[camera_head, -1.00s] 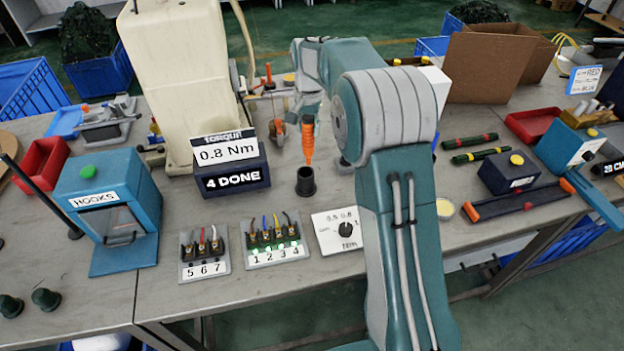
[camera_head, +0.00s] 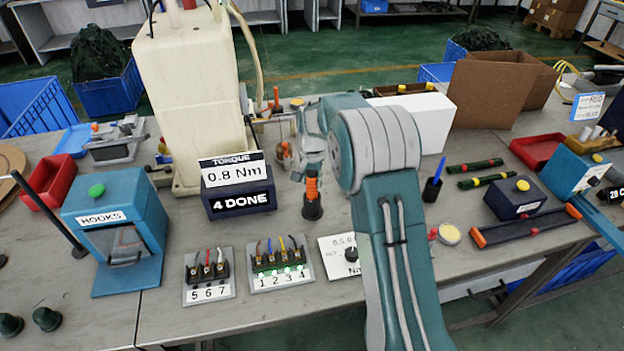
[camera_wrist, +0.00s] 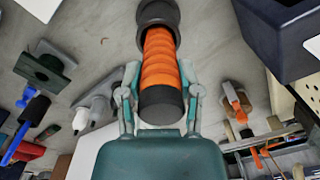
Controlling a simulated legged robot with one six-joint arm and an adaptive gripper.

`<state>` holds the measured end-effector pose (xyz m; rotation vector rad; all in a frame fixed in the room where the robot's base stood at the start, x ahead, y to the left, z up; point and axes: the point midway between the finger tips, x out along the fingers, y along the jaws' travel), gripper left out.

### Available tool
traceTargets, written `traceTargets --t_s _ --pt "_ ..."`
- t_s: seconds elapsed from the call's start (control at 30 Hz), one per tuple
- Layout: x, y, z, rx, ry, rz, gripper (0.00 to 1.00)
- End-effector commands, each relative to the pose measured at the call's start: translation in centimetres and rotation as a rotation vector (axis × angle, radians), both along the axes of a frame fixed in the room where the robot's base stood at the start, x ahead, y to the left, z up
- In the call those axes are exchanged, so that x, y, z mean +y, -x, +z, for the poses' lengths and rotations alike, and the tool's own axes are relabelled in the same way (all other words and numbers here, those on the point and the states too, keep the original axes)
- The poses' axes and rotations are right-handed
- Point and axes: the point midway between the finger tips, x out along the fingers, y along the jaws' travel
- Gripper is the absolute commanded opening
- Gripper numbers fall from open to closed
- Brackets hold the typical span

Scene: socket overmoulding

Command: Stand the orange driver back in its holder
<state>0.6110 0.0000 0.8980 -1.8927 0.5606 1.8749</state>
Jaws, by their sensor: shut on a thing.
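The orange driver (camera_head: 312,186) has an orange ribbed grip with a black end. It stands about upright with its lower end at the dark round holder (camera_head: 312,208) on the bench. In the wrist view the driver (camera_wrist: 160,58) runs from between my fingers to the dark holder (camera_wrist: 157,14). My gripper (camera_head: 313,172) is shut on the driver's upper part, and its fingers (camera_wrist: 160,90) lie on both sides of the grip. How deep the driver sits in the holder is hidden.
The torque display box (camera_head: 238,190) stands left of the holder, reading 0.8 Nm and 4 DONE. Terminal blocks (camera_head: 279,265) and a dial card (camera_head: 338,256) lie in front. A dark cup with a blue pen (camera_head: 433,188) stands to the right.

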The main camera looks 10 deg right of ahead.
Motion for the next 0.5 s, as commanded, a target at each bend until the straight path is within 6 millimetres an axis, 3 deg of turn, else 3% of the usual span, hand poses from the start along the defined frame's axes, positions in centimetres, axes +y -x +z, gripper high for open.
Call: traceTargets --t_s 0.03,0.1,0.5 --pt "0.00 0.02 -0.14 0.001 -0.001 0.000 0.50" --pt "0.00 0.02 -0.11 0.001 -0.001 0.000 0.80" --pt "0.01 0.01 0.01 0.001 -0.001 0.000 0.80"
